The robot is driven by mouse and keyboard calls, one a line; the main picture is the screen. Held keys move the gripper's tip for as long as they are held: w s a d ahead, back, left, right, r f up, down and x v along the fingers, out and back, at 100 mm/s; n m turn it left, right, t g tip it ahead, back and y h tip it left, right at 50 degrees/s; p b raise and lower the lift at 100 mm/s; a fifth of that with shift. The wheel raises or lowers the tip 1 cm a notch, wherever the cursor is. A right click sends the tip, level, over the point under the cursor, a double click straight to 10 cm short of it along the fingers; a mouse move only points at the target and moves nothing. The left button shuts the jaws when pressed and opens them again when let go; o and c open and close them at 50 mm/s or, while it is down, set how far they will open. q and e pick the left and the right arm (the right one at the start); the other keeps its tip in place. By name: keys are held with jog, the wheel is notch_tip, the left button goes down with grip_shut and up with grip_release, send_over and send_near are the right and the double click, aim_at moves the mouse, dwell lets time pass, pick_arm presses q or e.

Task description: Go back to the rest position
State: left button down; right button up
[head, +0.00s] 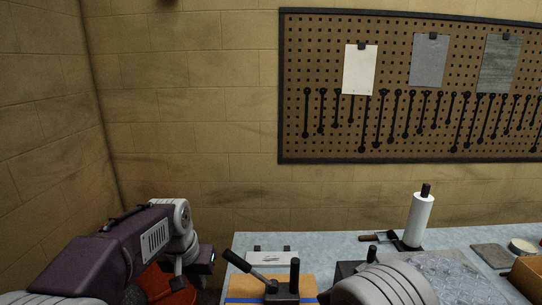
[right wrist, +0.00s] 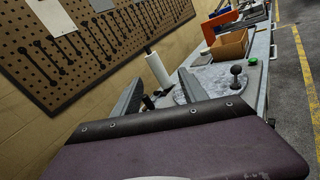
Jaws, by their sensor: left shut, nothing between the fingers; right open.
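My left gripper (head: 178,281) hangs at the end of the purple and grey arm at the lower left of the head view. Its fingers are small and shut, with nothing seen between them. It is in front of a red object (head: 155,283), mostly hidden by my arm; I cannot tell whether they touch. My right gripper (right wrist: 160,93) shows in the right wrist view with two grey fingers spread apart and nothing held between them. In the head view a grey ribbed part of my right arm covers the bottom right of centre.
A grey workbench (head: 330,241) carries a black-levered device (head: 281,290) on a wooden board, a paper roll (head: 418,221), a clamp (head: 379,237) and a cardboard box (head: 528,275). A pegboard with wrenches (head: 420,60) hangs behind. Floor (right wrist: 290,75) is open beyond the bench's right side.

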jog(key=s+d+f+m+g, duration=0.4)
jog(key=s+d+m+g, duration=0.55)
jog(key=s, duration=0.35)
jog(key=s+a+f+m+g+y, duration=0.1)
jog(key=s+f+m+g+y, duration=0.3)
jog(key=s, duration=0.3)
jog(key=s+a+f+m+y, duration=0.3)
jog(key=a+f+m+y, duration=0.3)
jog(key=a, duration=0.4)
pick_arm(q)
jog(key=s+f+g, duration=0.2)
jog(key=s+f, duration=1.3)
jog(key=s, duration=0.1)
jog(key=shift+s+a+f+n, duration=0.15)
jog(key=shift+s+f+n, duration=0.1)
jog(key=shift+f+n, duration=0.1)
pick_arm(e)
jog(key=w+a+f+m+t+y, duration=0.1)
jog(key=w+a+m+t+y, duration=0.2)
jog(key=w+a, duration=0.3)
jog(key=shift+w+a+f+m+y, duration=0.3)
jog(key=shift+a+m+y, duration=0.2)
jog(key=shift+a, duration=0.35)
